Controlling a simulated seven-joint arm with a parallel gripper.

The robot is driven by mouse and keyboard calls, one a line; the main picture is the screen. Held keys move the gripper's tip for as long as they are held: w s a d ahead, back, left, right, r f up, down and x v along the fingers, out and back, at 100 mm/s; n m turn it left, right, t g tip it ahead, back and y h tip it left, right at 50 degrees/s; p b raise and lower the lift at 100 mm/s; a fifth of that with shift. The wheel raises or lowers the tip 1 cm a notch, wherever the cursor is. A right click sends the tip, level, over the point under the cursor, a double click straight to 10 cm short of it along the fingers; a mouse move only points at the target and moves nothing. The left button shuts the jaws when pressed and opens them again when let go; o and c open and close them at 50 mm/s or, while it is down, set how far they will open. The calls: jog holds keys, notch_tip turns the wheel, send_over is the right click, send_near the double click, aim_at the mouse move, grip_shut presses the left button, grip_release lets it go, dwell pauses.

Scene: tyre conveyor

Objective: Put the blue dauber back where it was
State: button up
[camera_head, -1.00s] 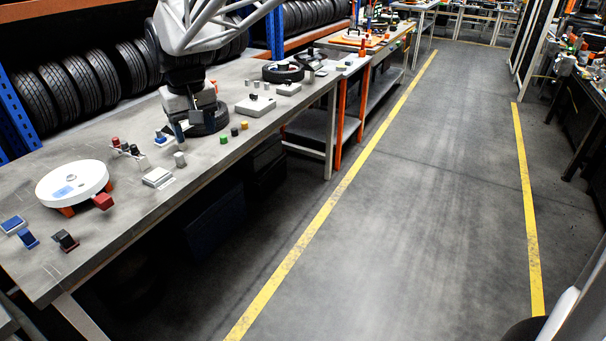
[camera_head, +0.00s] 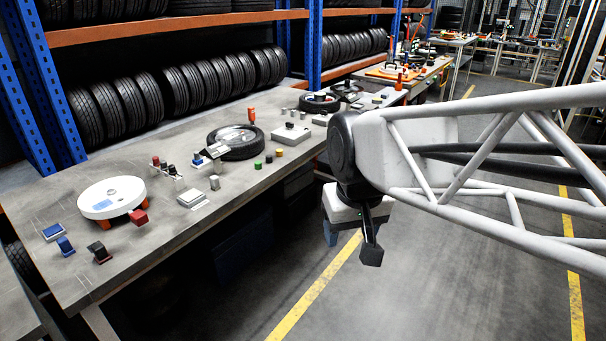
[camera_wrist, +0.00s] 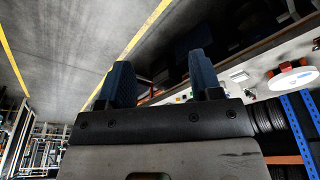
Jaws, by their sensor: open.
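A small blue-topped piece (camera_head: 198,160), which may be the blue dauber, stands beside the tyre (camera_head: 235,142) on the long grey table. It is too small to tell whether it sits in a holder. Just left of it is a small rack with a red-topped piece (camera_head: 155,160) and dark-topped pieces (camera_head: 172,169). My gripper (camera_head: 350,246) hangs off the table's front edge, above the floor, well right of these. In the wrist view my gripper (camera_wrist: 162,82) has its two blue-padded fingers wide apart with nothing between them.
A white round turntable (camera_head: 112,196) stands on the left of the table (camera_head: 130,265). Blue (camera_head: 65,245), black (camera_head: 99,252) and red (camera_head: 138,217) blocks lie around it. A pale flat block (camera_head: 193,199) and green (camera_head: 258,164) and yellow pieces are nearer the front edge. Tyre racks stand behind.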

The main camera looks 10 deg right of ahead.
jog(key=s+d+f+m, duration=0.1)
jog(key=s+d+f, duration=0.2)
jog(key=s, duration=0.4)
jog(key=shift+s+f, duration=0.15)
jog(key=shift+f, duration=0.2)
dwell(2.7)
